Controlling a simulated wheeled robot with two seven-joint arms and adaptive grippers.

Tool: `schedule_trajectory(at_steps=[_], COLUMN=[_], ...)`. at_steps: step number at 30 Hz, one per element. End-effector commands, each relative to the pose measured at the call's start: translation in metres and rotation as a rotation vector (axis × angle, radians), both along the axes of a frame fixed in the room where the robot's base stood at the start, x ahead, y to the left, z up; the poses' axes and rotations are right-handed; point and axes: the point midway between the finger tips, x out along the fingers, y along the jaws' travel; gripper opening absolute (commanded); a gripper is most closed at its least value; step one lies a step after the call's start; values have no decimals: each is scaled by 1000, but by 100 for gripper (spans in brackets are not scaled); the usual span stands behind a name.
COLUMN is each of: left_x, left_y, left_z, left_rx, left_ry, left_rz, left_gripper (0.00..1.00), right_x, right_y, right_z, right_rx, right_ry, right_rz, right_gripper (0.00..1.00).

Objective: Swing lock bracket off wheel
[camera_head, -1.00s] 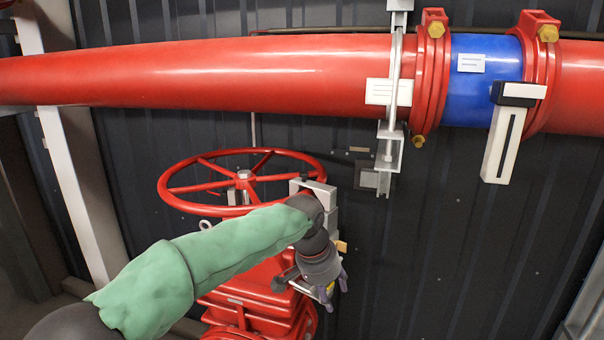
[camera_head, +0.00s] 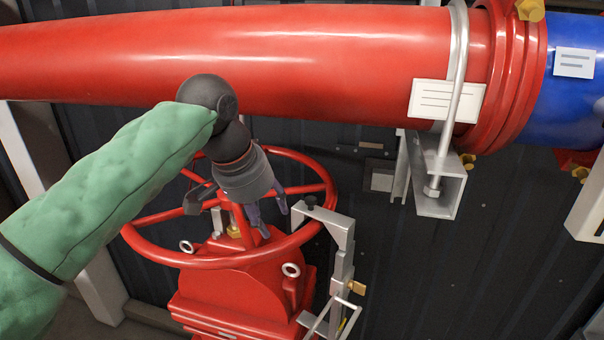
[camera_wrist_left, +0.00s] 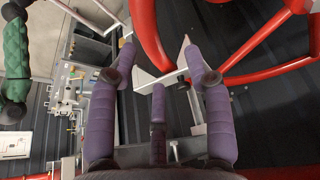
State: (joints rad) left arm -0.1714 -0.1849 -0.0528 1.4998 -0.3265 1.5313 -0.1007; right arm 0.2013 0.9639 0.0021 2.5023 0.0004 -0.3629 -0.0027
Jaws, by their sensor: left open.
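The red wheel (camera_head: 153,222) lies roughly level on top of a red valve body (camera_head: 235,288). The silver lock bracket (camera_head: 343,240) stands at the wheel's right side. Its upper arm reaches left to the rim; I cannot tell whether it touches. My left gripper (camera_head: 248,212) is open and empty, pointing down over the wheel, left of the bracket's upper end. In the left wrist view, the bracket's pale arm (camera_wrist_left: 160,74) shows between and beyond the spread purple fingers (camera_wrist_left: 158,58), beside the red rim (camera_wrist_left: 148,35). My right gripper is not in view.
A large red pipe (camera_head: 300,62) runs across above the wheel, with a white label (camera_head: 447,100) and a steel pipe support (camera_head: 437,185). A blue pipe section (camera_head: 570,90) is at right. Dark wall with free room lies right of the bracket.

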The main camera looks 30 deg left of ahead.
Motion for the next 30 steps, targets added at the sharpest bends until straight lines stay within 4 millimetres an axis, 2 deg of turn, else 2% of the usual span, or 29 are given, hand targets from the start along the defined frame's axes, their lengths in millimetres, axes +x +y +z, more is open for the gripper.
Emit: schedule_trajectory(at_steps=[4,8,24,30], left_x=[4,22,118,124], left_y=[0,-3,-18,-18], left_z=[5,4,4,-19], left_rx=[0,1,0,1], left_ry=[-2,0,-1,-1], left_rz=[1,1,1,3], left_gripper=[50,50,50,50], right_x=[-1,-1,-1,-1], right_y=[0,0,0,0], right_z=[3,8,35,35], right_rx=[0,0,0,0], right_ry=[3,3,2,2], right_rz=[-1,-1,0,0], right_gripper=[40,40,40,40])
